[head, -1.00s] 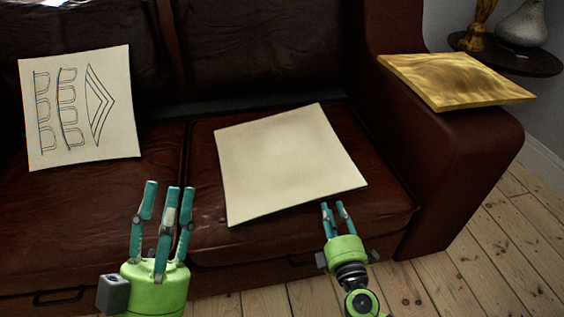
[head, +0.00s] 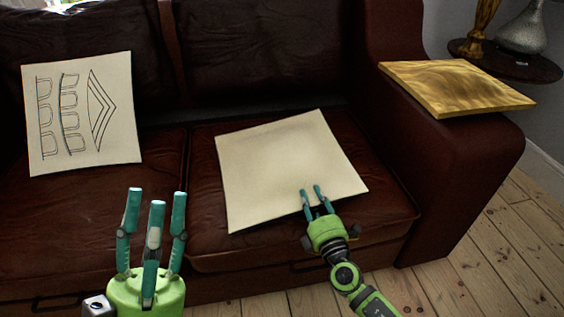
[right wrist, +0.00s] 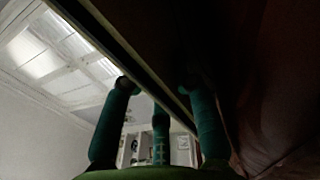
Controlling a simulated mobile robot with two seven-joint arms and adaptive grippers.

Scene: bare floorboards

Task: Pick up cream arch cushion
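A cream cushion with dark arch and chevron line drawings (head: 84,112) leans against the sofa back on the left seat. A plain cream cushion (head: 280,160) lies on the right seat; no arch drawing shows on it. My right gripper (head: 310,190) is at the plain cushion's near edge, its fingers apart and overlapping that edge in the head view. In the right wrist view my right gripper (right wrist: 160,105) has spread fingers, with a pale straight edge running between them. Contact cannot be told. My left gripper (head: 156,195) is open and empty in front of the left seat.
The dark brown leather sofa (head: 75,225) fills the middle. A gold marbled square cushion (head: 455,85) lies on its right armrest. A dark side table (head: 510,65) with a silver vase (head: 522,32) stands behind it. Floorboards (head: 480,260) are bare at front right.

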